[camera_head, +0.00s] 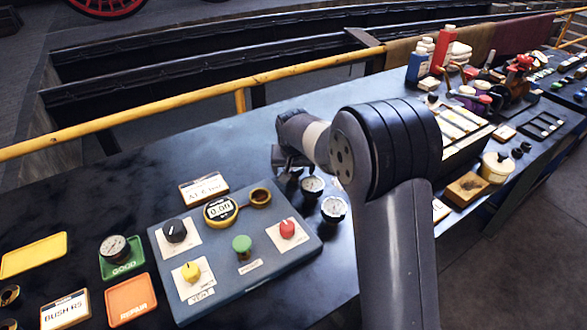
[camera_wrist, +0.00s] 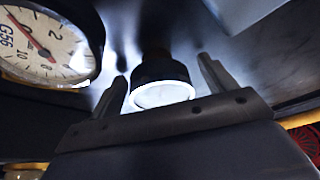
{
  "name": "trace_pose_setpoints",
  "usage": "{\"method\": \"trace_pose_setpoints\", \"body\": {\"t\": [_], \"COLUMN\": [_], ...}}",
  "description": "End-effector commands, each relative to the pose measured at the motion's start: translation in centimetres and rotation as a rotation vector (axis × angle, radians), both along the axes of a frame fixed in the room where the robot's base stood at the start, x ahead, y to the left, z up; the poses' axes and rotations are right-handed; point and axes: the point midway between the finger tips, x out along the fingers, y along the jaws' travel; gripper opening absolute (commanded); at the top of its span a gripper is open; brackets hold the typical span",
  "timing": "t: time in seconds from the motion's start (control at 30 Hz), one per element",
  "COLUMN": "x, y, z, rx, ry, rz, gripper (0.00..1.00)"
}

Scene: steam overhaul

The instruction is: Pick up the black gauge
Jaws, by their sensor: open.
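In the wrist view, a gauge with a black rim and a pale, overexposed face (camera_wrist: 162,94) sits between the two fingers of my open gripper (camera_wrist: 163,76). I see gaps on both sides of it. A second gauge (camera_wrist: 48,45) with a dark rim, cream dial and red needle is close at the left, outside the fingers. In the head view, my gripper (camera_head: 287,168) is low over the bench. Two dark-rimmed gauges, one (camera_head: 312,187) nearer the gripper and one (camera_head: 334,209) farther right, stand beside it. My arm and gripper hide part of this area.
A blue-grey panel (camera_head: 262,266) with knobs and a yellow gauge lies left of the gripper. A green tray (camera_head: 133,269) holds another gauge (camera_head: 115,248); an orange tray (camera_head: 131,300) is near it. A yellow rail (camera_head: 180,100) runs behind the bench. Bottles and boxes crowd the right.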

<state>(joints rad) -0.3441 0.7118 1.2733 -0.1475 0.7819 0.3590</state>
Motion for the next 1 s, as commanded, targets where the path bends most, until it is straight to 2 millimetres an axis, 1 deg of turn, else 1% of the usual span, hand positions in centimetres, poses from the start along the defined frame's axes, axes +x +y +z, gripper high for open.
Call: {"method": "trace_pose_setpoints", "body": {"t": [0.07,0.17,0.7,0.73,0.93,1.0], "x": [-0.01,-0.01,-0.03,-0.01,0.00,0.03], "y": [0.00,0.01,0.02,0.02,0.03,0.03], "z": [0.02,0.03,0.04,0.09,0.17,0.58], "rx": [0.000,0.000,0.000,0.000,0.000,0.001], "ry": [0.000,0.000,0.000,-0.001,-0.001,-0.002], "rz": [0.000,0.000,0.000,0.000,0.000,0.000], "gripper": [0.79,0.72,0.28,0.26,0.26,0.26]}}
